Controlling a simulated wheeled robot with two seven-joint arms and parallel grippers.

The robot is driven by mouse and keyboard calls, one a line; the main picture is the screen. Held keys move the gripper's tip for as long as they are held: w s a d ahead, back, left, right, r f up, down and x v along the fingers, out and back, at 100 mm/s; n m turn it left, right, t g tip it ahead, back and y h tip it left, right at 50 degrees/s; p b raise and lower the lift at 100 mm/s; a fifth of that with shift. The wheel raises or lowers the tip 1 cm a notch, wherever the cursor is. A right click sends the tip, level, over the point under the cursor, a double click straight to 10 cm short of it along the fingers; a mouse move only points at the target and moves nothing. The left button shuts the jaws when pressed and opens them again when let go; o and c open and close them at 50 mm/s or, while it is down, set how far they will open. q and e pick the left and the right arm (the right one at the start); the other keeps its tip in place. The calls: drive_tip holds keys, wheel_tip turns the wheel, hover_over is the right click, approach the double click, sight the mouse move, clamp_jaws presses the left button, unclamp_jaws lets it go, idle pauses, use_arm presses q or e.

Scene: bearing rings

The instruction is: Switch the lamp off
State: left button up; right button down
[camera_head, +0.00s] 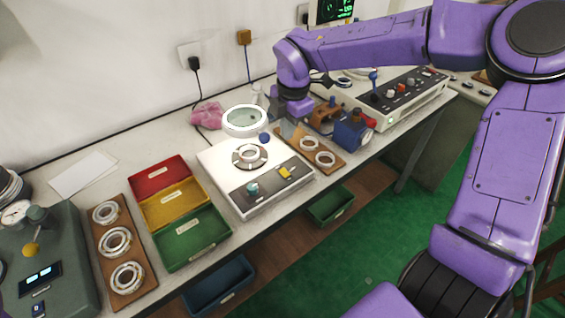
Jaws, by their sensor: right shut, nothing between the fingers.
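A round magnifier lamp (245,120) with a pale ring and a greenish lens stands over the back of a white instrument (222,160). The white top below it looks brightly lit. A bearing ring (249,156) lies on the instrument's round stage. The instrument's dark front panel (262,188) carries a teal knob (252,188) and a yellow switch (284,172). My right gripper (281,112) is shut and empty, just right of the lamp head; its fingertips are small and partly hidden by the wrist. I cannot tell whether it touches the lamp. My left gripper is not in view.
A wooden board (328,158) with rings and a blue-and-orange device (350,132) stand right of the instrument. Red, yellow and green trays (190,240), a ring board (110,268) and a dark green machine (65,250) stand left. A pink cloth (207,115) lies behind.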

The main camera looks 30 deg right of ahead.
sight(282, 170)
drive_tip(key=f+p, duration=0.1)
drive_tip(key=f, duration=0.3)
drive_tip(key=w+f, duration=0.1)
drive_tip(key=f, duration=0.4)
drive_tip(key=f+p, duration=0.1)
drive_tip(key=f, duration=0.4)
drive_tip(key=shift+w+p, duration=0.3)
drive_tip(key=shift+w, duration=0.1)
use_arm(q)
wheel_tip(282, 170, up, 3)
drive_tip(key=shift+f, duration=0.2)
